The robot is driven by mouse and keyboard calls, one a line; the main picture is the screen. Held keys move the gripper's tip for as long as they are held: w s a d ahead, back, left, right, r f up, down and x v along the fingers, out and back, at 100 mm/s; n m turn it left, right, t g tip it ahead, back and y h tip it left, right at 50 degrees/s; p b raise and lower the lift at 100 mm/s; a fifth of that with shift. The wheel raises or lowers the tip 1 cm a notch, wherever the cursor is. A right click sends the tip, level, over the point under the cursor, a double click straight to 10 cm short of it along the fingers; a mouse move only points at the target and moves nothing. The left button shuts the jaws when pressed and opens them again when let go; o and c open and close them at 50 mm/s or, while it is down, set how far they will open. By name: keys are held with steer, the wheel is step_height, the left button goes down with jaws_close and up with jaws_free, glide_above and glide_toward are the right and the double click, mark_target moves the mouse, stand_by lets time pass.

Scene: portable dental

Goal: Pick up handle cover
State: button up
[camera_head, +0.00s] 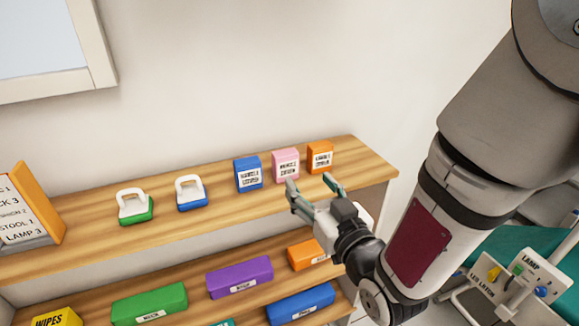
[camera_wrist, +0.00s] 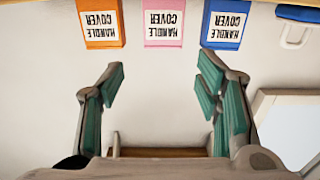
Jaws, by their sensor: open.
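Three handle cover boxes stand upright in a row on the wooden top shelf in the head view: a blue one (camera_head: 248,174), a pink one (camera_head: 285,165) and an orange one (camera_head: 320,156). In the wrist view they appear upside down, with the orange box (camera_wrist: 101,24) at left, the pink box (camera_wrist: 164,23) in the middle and the blue box (camera_wrist: 225,24) at right, each with a white label reading HANDLE COVER. My gripper (camera_head: 311,187) is open and empty, in front of the pink and orange boxes. Its green-padded fingers (camera_wrist: 162,80) are apart from all three boxes.
The top shelf (camera_head: 225,207) also holds a green-based block with a white handle (camera_head: 135,207) and a blue-based one (camera_head: 191,193). A sign stand (camera_head: 32,210) is at left. Green (camera_head: 150,304), purple (camera_head: 240,278) and other boxes lie on the lower shelf. A lamp panel (camera_head: 519,277) is at right.

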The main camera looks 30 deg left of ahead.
mark_target(288, 159)
steer(key=b+x, duration=0.3)
steer(key=x, duration=0.9)
steer(key=shift+w+a, duration=0.15)
steer(key=shift+a, duration=0.25)
steer(key=c, duration=0.6)
